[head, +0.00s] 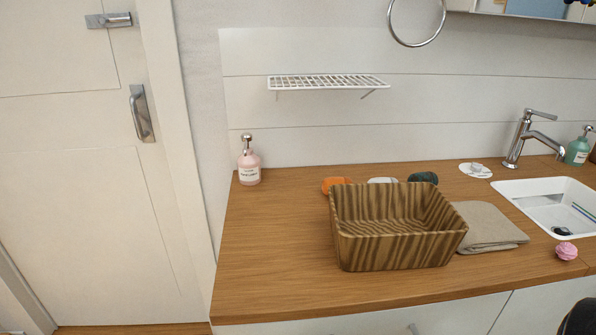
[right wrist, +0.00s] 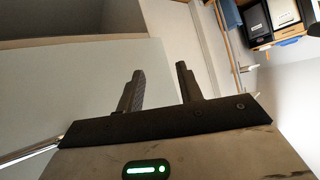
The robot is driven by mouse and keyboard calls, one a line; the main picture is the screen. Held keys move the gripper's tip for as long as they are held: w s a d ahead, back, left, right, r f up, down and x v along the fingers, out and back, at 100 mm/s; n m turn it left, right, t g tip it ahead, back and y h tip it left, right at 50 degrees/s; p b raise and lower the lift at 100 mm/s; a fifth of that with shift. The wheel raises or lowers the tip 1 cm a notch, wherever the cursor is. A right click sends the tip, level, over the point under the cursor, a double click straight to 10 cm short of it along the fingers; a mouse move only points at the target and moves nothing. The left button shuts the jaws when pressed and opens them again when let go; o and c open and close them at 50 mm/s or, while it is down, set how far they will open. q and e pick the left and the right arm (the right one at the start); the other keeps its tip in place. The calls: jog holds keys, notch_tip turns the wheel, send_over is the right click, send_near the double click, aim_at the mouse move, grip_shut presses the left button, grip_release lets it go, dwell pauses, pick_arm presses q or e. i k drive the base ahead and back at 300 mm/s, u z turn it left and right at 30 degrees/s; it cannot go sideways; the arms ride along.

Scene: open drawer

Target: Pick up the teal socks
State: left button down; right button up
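The teal socks (head: 423,177) appear to be the dark teal rolled bundle on the wooden counter, just behind the striped basket. Their lower part is hidden by the basket rim. My right gripper (right wrist: 160,84) is open and empty in the right wrist view, its two dark fingers apart. That view does not show the socks. In the head view only a dark part, seemingly of my right arm, shows at the bottom right corner, far from the socks. My left gripper is not in view.
The striped basket (head: 400,252) looks empty and stands before the socks. An orange bundle (head: 336,184) and a white bundle (head: 382,181) lie to their left. A folded cloth (head: 487,228), pink item (head: 566,250) and sink (head: 548,190) are right.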

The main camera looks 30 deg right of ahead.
aim_at(428, 176)
jog(key=u, duration=1.05)
jog(key=k, duration=0.9)
jog(key=z, duration=1.3)
